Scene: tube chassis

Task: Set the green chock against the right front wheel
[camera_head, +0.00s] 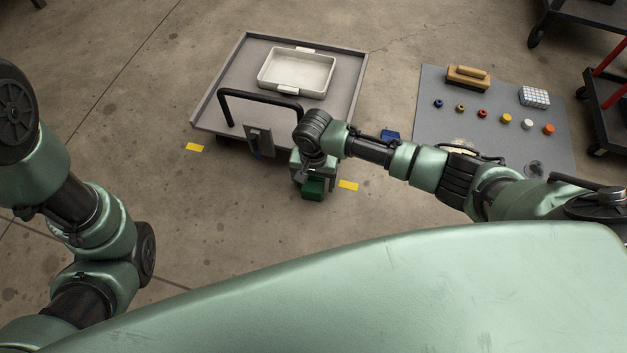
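The green chock (313,189) is at the end of my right arm, close to the near right corner of the grey cart (345,110). My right gripper (312,180) points down at it, and its fingers appear closed on the chock's sides. The gripper and forearm cover much of that corner, so the right front wheel is hidden and I cannot tell whether the chock touches it or the floor. My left arm shows at the left, but its gripper is out of view.
The cart has a black handle (262,96) and carries a white tray (297,73). A blue block (390,135) lies beside a grey mat (430,90) with small items. Dark racks stand at right.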

